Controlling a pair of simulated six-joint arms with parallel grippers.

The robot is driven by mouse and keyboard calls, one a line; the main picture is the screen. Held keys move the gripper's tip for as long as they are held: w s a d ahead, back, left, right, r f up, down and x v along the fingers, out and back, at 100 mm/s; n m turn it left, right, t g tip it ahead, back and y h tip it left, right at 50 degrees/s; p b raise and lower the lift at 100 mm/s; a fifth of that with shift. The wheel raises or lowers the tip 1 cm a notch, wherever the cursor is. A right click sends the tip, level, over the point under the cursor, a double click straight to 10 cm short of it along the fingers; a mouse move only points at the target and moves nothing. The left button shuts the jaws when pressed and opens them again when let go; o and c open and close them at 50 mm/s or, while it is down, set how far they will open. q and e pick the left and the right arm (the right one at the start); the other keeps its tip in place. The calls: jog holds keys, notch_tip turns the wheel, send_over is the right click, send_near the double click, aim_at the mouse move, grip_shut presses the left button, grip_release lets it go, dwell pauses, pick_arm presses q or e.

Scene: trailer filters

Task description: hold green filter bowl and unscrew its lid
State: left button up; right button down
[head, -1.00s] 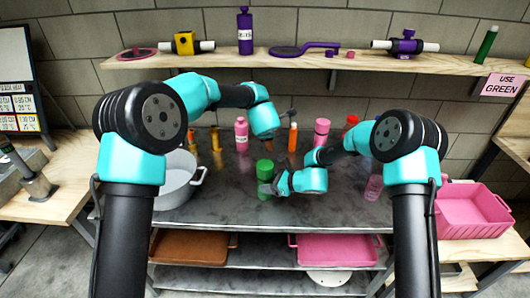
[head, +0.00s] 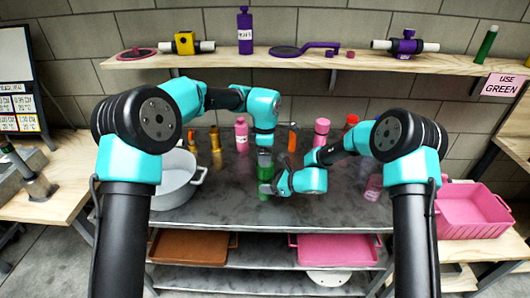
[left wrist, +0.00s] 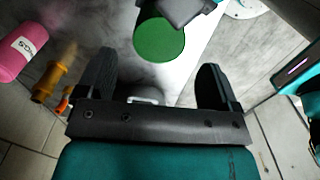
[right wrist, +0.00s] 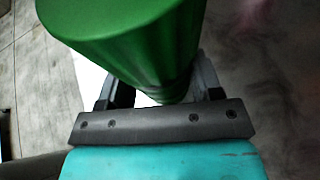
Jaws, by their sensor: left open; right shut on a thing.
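My right gripper (head: 268,188) is shut around the bowl from the right side. In the right wrist view the lid (right wrist: 125,35) looms large above the fingers, and the bowl between them is partly hidden. My left gripper (head: 265,148) is open and points down just above the lid. In the left wrist view the round lid top (left wrist: 160,40) lies beyond the open fingers, roughly centred between them and apart from them.
A white pot (head: 176,182) stands to the left. Behind are a pink labelled bottle (head: 241,134), an orange bottle (head: 293,137) and a pink shaker (head: 321,132). A pink bin (head: 470,212) is at the right. The table front is clear.

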aim_at(265, 169)
pick_arm(q)
jog(key=shift+f, duration=0.1)
jog(key=shift+f, duration=3.9)
jog(key=shift+c, duration=0.3)
jog(key=c, duration=0.9)
jog(key=shift+n, duration=1.7)
jog(key=o, duration=1)
jog(key=shift+o, duration=0.2)
jog(key=shift+r, duration=0.1)
